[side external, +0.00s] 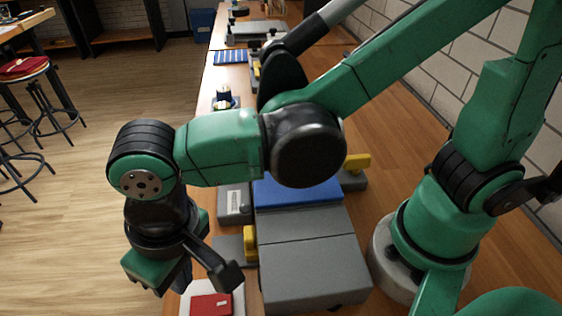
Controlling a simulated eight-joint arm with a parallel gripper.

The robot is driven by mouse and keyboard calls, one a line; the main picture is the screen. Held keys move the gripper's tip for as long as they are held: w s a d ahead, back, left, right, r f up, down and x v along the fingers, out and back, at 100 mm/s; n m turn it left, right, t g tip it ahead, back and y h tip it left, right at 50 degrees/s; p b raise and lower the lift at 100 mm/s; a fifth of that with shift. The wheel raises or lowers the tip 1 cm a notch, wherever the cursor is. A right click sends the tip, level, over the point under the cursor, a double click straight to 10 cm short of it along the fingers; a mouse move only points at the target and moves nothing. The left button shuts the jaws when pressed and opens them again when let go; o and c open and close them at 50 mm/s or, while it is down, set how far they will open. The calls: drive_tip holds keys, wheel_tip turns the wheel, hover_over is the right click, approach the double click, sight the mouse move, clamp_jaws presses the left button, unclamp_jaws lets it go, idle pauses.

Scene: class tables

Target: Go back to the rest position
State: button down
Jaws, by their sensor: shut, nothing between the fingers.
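My gripper (172,280) is at the lower left of the side external view. It points down beside the near left edge of the wooden table (390,118). Its fingers are shut with nothing visible between them, and their tips are partly hidden by the gripper body. My green and black arm reaches across from the right and hides much of the table's middle.
A grey machine (312,262) with a blue top plate (300,193) stands below my arm. A red item (211,305) lies on a light plate close to my gripper. Yellow parts (250,243) flank the machine. Stools (45,110) stand on the floor at left.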

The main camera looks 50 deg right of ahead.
drive_tip(key=w+d+r+m+t, duration=0.1)
drive_tip(key=d+t, duration=0.1)
drive_tip(key=d, duration=0.6)
drive_tip(key=w+d+r+m+t, duration=0.1)
drive_tip(key=w+d+r+t, duration=0.1)
drive_tip(key=d, duration=0.6)
drive_tip(key=w+d+r+m+t+h, duration=0.1)
drive_tip(key=d+t, duration=0.1)
drive_tip(key=d, duration=0.6)
drive_tip(key=shift+w+d+r, duration=0.25)
drive_tip(key=shift+w+r, duration=0.1)
drive_tip(key=shift+w, duration=0.05)
